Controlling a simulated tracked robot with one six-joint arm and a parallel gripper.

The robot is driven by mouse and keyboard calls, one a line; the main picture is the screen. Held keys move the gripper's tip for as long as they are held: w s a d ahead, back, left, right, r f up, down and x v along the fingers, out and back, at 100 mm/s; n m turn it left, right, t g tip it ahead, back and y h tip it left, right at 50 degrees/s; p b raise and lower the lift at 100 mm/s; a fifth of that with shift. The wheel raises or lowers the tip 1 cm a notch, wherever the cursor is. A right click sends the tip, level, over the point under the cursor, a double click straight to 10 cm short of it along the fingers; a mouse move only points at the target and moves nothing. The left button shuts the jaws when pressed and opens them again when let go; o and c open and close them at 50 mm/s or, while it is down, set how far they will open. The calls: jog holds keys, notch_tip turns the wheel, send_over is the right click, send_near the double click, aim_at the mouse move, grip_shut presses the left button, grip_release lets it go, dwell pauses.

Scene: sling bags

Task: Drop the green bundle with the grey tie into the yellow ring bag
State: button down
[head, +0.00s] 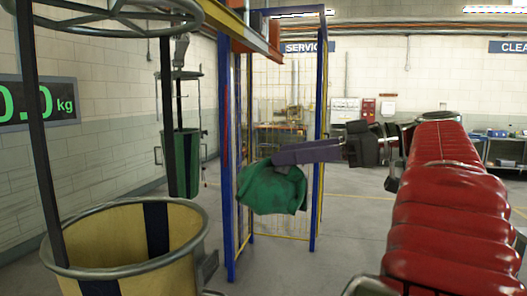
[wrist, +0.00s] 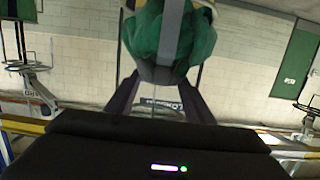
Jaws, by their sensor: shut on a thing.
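The green bundle (head: 274,190) hangs in the air in the middle of the head view, under the tips of my gripper (head: 279,160). In the wrist view the green bundle (wrist: 140,36) is at the top, with a grey tie (wrist: 171,30) across it. My gripper's purple fingers (wrist: 158,88) reach up to it from both sides and are shut on it. The yellow ring bag (head: 180,225) stands at the lower left of the head view, open at the top under a grey metal ring. The bundle is to the right of the bag, apart from it. The bag's bottom is out of view.
Dark straps rise from the yellow bag's ring to an upper ring (head: 118,22). A blue post (head: 228,170) of a yellow mesh frame stands behind, between bag and bundle in the picture. A green bag (head: 183,165) hangs farther back. Open floor (head: 345,215) shows right of the bundle.

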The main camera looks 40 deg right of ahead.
jog(key=shift+w+a, duration=0.1)
jog(key=shift+w, duration=0.05)
jog(key=shift+w+a+r, duration=0.1)
jog(key=shift+w+a, duration=0.8)
jog(key=shift+w, duration=0.2)
jog(key=r+x, duration=0.3)
jog(key=x, duration=2.7)
jog(key=shift+w+a, duration=0.45)
jog(key=shift+w, duration=0.05)
jog(key=c, duration=1)
grip_release()
jog(key=shift+c, duration=0.2)
jog(key=shift+o, duration=1.4)
jog(key=shift+f, duration=0.1)
